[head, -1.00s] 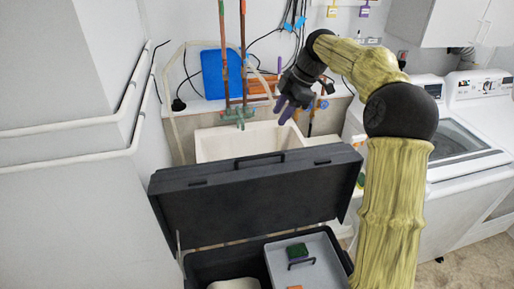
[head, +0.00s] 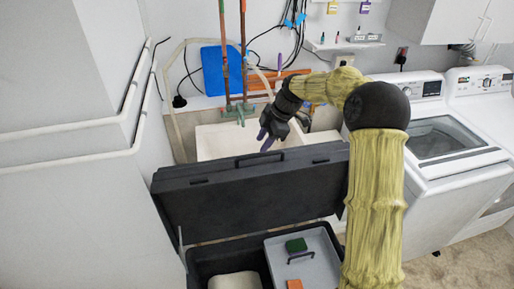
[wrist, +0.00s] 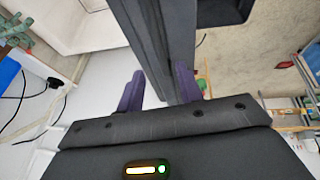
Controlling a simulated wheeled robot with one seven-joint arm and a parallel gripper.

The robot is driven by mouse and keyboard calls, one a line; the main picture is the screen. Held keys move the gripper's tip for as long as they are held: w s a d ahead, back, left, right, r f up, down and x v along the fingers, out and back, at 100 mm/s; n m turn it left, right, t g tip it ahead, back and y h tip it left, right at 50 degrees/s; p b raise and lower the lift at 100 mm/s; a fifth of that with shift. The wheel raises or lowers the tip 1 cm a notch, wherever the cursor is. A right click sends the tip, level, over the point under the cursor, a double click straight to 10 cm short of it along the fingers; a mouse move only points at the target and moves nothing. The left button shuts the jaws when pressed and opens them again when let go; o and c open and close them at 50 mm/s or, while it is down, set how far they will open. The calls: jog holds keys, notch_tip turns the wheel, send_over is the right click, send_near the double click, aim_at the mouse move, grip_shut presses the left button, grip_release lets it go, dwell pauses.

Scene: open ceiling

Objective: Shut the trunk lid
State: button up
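The dark grey trunk (head: 225,252) stands open at the bottom of the head view. Its lid (head: 250,197) is raised and leans back, with a handle (head: 258,158) on its upper edge. My gripper (head: 268,142) has purple fingers and is just above and behind the lid's upper edge in the head view. In the wrist view my gripper (wrist: 161,75) is open, its fingers apart. There the lid (wrist: 165,35) shows as a dark slab running down towards the fingers. I cannot tell whether they touch it.
Inside the trunk are a grey tray (head: 323,265), a green block (head: 296,245) and an orange block (head: 294,285). A pale sink (head: 215,143) stands behind the lid. White washing machines (head: 440,150) stand at the right. A white wall unit (head: 70,210) fills the left.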

aim_at(255, 155)
jog(key=p+x, duration=0.1)
jog(key=x, duration=0.4)
jog(key=shift+s+a+f+p, duration=0.1)
jog(key=shift+f+p, duration=0.15)
jog(key=shift+p, duration=0.1)
grip_shut()
